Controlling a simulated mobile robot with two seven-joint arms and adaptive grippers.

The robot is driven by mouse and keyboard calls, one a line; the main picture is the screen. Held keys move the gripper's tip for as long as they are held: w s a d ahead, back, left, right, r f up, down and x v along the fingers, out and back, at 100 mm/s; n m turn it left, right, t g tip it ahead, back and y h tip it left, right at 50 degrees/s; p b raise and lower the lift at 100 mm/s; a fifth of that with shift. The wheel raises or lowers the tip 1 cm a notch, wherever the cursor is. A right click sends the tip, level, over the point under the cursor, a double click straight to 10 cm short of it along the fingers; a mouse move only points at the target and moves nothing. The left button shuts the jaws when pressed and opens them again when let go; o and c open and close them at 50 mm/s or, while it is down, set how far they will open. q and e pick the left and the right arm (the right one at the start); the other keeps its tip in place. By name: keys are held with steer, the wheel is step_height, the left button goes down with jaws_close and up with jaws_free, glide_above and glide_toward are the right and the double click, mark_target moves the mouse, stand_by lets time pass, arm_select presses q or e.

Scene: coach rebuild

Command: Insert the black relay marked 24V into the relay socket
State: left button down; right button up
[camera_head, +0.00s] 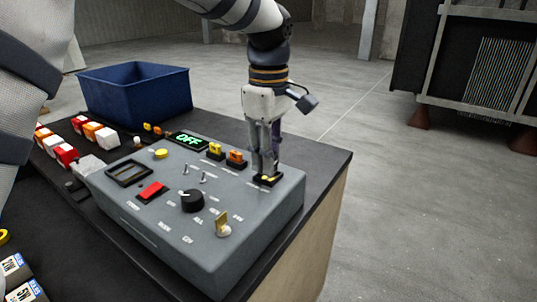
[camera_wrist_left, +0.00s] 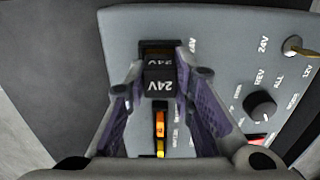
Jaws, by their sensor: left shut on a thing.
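My left gripper (camera_head: 267,177) points straight down at the far right corner of the grey control panel (camera_head: 165,230). Its fingers are shut on the black relay (camera_wrist_left: 158,86), whose white 24V marking faces the left wrist camera. The relay is right at the relay socket (camera_wrist_left: 158,46), a dark recess in the panel that the relay and fingers partly cover. In the head view the fingers hide most of the relay. I cannot tell how deep the relay sits in the socket. My right gripper is in neither view.
Orange and yellow fuses (camera_head: 236,158) stand close beside the gripper. A blue bin (camera_head: 135,92) stands behind.

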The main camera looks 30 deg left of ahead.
arm_select(q)
steer(key=shift+f, duration=0.6)
stand_by(0.3)
steer(key=c, duration=1.3)
jaws_free()
step_height(320, 180, up, 12)
